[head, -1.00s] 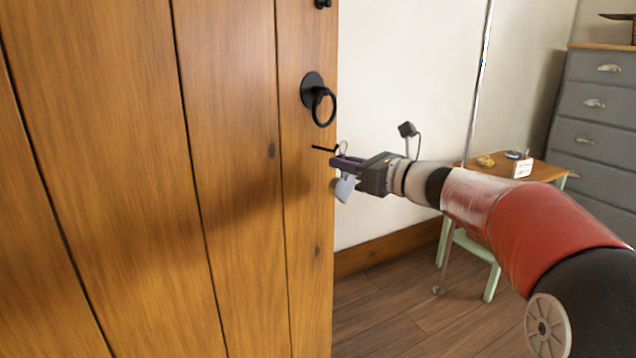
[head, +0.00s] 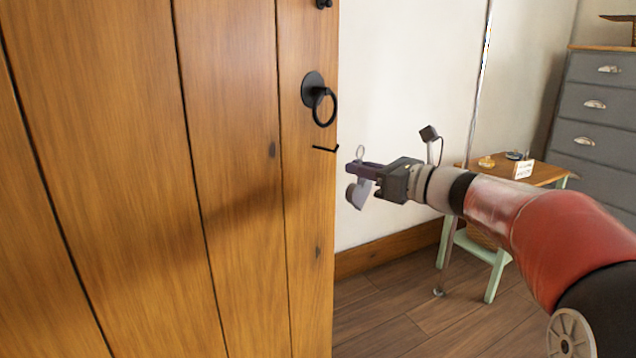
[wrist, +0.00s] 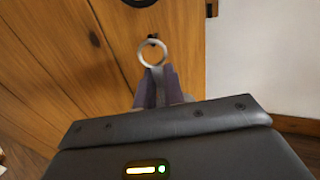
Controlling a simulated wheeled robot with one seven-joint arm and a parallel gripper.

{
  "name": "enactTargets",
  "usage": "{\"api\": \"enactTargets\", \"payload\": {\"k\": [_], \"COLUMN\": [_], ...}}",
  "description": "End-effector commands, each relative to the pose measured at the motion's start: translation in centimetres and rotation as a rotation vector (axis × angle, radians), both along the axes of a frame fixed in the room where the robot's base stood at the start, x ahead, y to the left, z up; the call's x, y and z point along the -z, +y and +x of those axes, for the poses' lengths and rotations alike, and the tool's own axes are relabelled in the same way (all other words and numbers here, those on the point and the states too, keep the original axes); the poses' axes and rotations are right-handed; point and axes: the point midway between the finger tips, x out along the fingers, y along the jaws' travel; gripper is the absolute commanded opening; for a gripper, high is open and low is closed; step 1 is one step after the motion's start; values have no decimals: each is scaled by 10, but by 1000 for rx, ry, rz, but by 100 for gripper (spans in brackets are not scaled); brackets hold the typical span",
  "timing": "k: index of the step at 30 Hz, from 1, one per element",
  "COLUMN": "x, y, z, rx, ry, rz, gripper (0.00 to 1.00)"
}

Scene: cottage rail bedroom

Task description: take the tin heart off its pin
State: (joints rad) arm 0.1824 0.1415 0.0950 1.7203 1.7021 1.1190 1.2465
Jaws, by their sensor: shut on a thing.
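The tin heart (head: 359,193) is pale grey with a ring (head: 360,152) at its top. My gripper (head: 354,167) is shut on it, with the ring showing above the fingers and the heart's body hanging below them. The black pin (head: 325,149) sticks out of the wooden door, bare, to the left of the ring and apart from it. In the wrist view the ring (wrist: 152,53) stands up just beyond my fingertips, in front of the door. The heart's body is hidden there.
The plank door (head: 235,200) fills the left, with a black ring handle (head: 324,105) above the pin. A small table (head: 545,174) with small items stands behind my arm, near a grey chest of drawers (head: 600,125). Open floor lies below my gripper.

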Motion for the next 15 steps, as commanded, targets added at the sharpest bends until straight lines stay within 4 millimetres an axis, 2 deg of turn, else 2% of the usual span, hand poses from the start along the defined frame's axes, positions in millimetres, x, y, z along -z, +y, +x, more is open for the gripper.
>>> {"api": "enactTargets", "payload": {"k": [15], "x": [0], "y": [-18], "z": [-11], "rx": [1], "ry": [0], "rz": [0], "gripper": [0]}}
